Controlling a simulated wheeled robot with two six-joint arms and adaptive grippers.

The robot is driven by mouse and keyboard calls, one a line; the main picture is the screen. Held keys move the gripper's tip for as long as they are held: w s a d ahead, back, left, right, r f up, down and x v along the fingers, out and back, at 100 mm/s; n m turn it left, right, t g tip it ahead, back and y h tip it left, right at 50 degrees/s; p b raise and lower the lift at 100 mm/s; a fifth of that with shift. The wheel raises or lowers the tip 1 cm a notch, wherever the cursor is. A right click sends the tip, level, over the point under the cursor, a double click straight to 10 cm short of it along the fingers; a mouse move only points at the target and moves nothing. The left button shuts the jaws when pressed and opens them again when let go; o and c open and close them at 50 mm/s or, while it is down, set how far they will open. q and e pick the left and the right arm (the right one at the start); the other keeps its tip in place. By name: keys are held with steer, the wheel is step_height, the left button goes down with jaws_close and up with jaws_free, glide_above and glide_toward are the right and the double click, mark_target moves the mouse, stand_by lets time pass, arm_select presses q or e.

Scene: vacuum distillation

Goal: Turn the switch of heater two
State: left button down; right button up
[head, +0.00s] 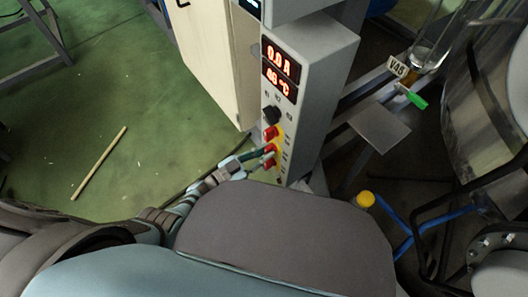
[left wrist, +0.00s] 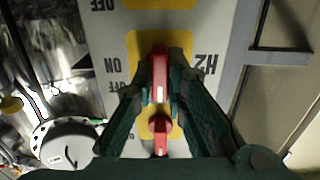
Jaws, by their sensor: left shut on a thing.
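The heater two switch (left wrist: 160,72) is a red handle on a yellow plate, with an H2 label beside it in the left wrist view. My left gripper (left wrist: 160,84) has its two dark green fingers on either side of this handle and is shut on it. The handle stands lengthwise between the fingertips. In the head view my left gripper (head: 268,154) reaches the cabinet front at the lower red switch, partly hiding it. A second red switch (head: 271,132) sits just above; it also shows between the fingers in the left wrist view (left wrist: 160,136). My right gripper is not in view.
The grey control cabinet (head: 320,70) carries a lit red display (head: 280,70) and a black knob (head: 271,114). A cream cabinet (head: 215,55) stands close on its left. A metal frame, a glass vessel and blue tubing (head: 400,240) are on the right.

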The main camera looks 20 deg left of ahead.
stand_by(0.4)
arm_select(q)
steer(key=c, duration=1.6)
jaws_free()
steer(key=v, duration=1.2)
